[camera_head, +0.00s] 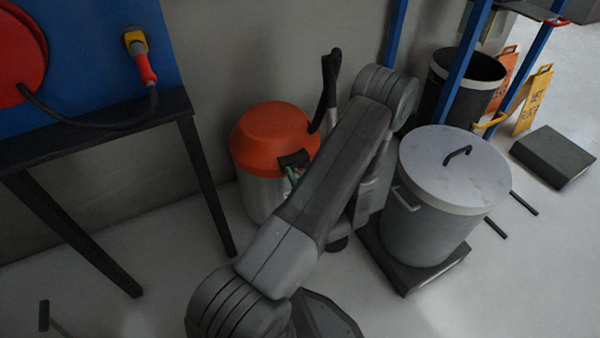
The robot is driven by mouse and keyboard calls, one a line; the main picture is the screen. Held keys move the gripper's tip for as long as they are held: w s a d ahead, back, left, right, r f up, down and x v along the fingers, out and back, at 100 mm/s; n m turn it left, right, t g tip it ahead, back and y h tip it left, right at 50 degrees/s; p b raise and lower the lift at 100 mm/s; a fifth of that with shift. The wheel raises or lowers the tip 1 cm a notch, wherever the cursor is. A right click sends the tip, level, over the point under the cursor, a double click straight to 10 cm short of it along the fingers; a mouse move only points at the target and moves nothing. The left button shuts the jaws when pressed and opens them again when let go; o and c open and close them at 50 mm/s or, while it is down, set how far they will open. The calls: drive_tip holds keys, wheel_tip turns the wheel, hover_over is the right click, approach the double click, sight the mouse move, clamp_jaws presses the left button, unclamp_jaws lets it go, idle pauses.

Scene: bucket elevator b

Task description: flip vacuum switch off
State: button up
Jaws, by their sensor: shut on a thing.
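The vacuum (272,134) stands on the floor against the wall, with an orange domed top and a silver body. A dark box-shaped part (293,159) sits on its right front side, with small greenish pieces just below it. I cannot tell whether these are the switch or something else. My arm crosses in front, its elbow up at the right of the vacuum and its forearm folded down behind the upper arm. My gripper is hidden behind my own arm, so its distance from the switch does not show.
A lidded grey bin (441,235) stands on a dark base to the right, with an open dark bin (455,98) behind it. A dark-legged table (95,128) is at left. A black wand handle (330,82) rises beside the vacuum. Yellow wet-floor sign (533,100) at far right.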

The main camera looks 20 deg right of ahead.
drive_tip(key=shift+w+a+r+g+p, duration=0.1)
drive_tip(key=shift+w+r+g+p, duration=0.1)
drive_tip(key=shift+r+g+p, duration=0.9)
drive_tip(key=shift+w+f+g+p, duration=0.15)
drive_tip(key=shift+f+g+p, duration=0.25)
drive_tip(key=shift+p, duration=0.55)
drive_tip(key=shift+w+g, duration=0.1)
drive_tip(key=shift+g, duration=0.5)
drive_tip(key=o, duration=1.4)
drive_tip(key=shift+c, duration=0.2)
drive_tip(key=p+v, duration=0.2)
drive_tip(key=v, duration=1.1)
drive_tip(key=shift+s+a+r, duration=0.15)
drive_tip(key=shift+s+a, duration=0.05)
drive_tip(key=shift+s, duration=0.2)
